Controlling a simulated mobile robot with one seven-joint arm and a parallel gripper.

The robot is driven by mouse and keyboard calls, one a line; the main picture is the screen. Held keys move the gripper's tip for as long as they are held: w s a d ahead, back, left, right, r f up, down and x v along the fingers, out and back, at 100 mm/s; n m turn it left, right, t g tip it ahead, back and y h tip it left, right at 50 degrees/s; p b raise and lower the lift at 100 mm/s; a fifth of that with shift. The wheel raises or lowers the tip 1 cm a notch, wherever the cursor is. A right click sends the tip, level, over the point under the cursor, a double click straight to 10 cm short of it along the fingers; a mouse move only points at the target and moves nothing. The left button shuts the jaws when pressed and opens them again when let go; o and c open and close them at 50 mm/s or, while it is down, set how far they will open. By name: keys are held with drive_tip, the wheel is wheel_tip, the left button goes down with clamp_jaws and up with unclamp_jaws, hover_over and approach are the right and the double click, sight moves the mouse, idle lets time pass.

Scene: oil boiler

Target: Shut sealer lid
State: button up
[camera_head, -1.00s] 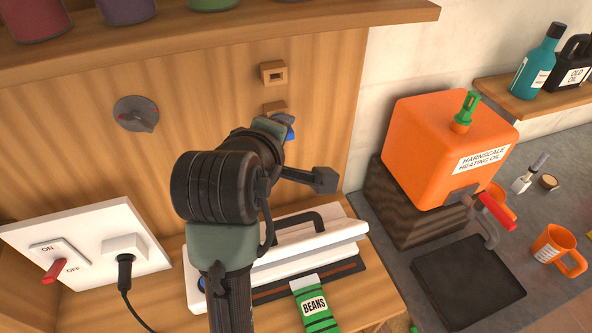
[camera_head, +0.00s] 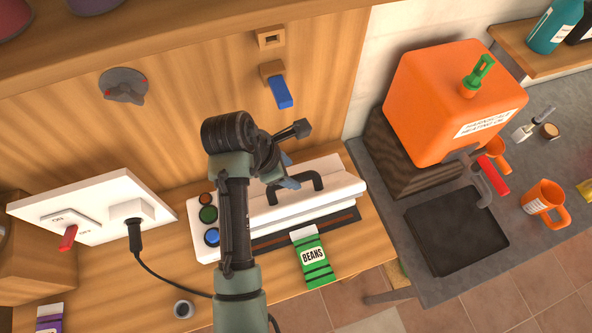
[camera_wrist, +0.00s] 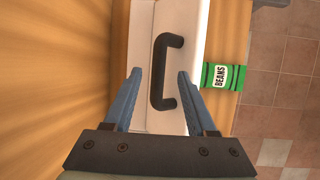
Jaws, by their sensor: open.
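The white sealer (camera_head: 205,245) sits on the wooden counter, with red, green and blue buttons at its left end. Its white lid (camera_head: 335,197) is raised at the back, with a black handle (camera_head: 318,180) on it. A green BEANS bag (camera_head: 316,262) lies at the front, its white top end at the sealing strip. My gripper (camera_head: 288,176) is at the handle's left end in the head view, partly hidden by my arm. In the wrist view my gripper (camera_wrist: 158,82) is open, with the handle (camera_wrist: 158,72) between the lines of its blue fingers and nothing held.
An orange heating oil tank (camera_head: 440,100) and black tray (camera_head: 455,240) stand on the right. A power switch panel (camera_head: 95,210) and a plug with a black cable are on the left. A blue-tipped wall hook (camera_head: 281,92) and a shelf are above.

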sight(298, 177)
drive_tip(key=shift+x, duration=2.35)
clamp_jaws()
